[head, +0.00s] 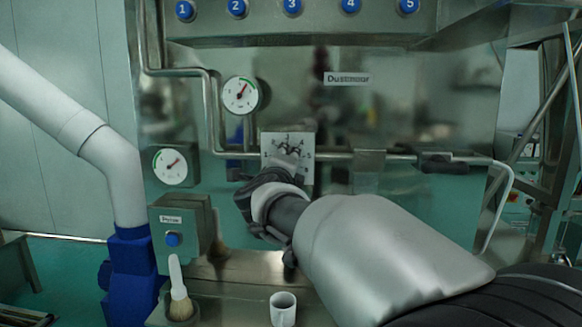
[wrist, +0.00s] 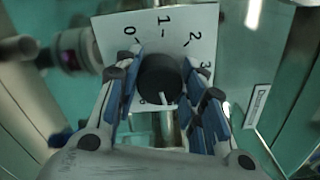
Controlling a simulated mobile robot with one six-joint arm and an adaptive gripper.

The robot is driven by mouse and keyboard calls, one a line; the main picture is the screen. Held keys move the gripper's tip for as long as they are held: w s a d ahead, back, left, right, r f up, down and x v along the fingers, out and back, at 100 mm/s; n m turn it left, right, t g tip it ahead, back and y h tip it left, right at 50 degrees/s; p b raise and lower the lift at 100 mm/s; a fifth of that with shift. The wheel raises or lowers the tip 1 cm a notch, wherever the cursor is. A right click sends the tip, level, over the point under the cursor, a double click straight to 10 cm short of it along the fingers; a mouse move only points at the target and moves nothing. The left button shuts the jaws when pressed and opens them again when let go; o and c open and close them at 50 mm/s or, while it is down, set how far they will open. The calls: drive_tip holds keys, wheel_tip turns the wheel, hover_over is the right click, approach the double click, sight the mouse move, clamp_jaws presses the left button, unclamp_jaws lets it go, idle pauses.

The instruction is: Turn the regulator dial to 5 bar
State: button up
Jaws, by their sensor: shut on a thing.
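The regulator dial is a black round knob (wrist: 160,78) in front of a white scale plate (wrist: 180,22) in the wrist view. Numbers 0, 1, 2 and 3 can be read; the rest of the scale is hidden by my fingers. A white pointer line on the knob points down and slightly right in that view, away from the 1. My gripper (wrist: 162,88) is shut on the knob, one finger on each side. In the head view, the plate (head: 306,168) sits on the steel panel and my gripper (head: 284,172) covers the knob.
Two round gauges (head: 241,95) (head: 172,165) are left of the plate. A horizontal pipe (head: 335,156) passes beside it. A box with a blue button (head: 173,239) is lower left. A brush (head: 180,299) and a white cup (head: 283,309) stand below.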

idle(0.5)
drive_tip(key=o, duration=1)
drive_tip(key=shift+o, duration=0.2)
drive_tip(key=shift+s, duration=0.1)
drive_tip(key=s, duration=1.1)
drive_tip(key=shift+s+a, duration=0.2)
drive_tip(key=shift+s, duration=0.2)
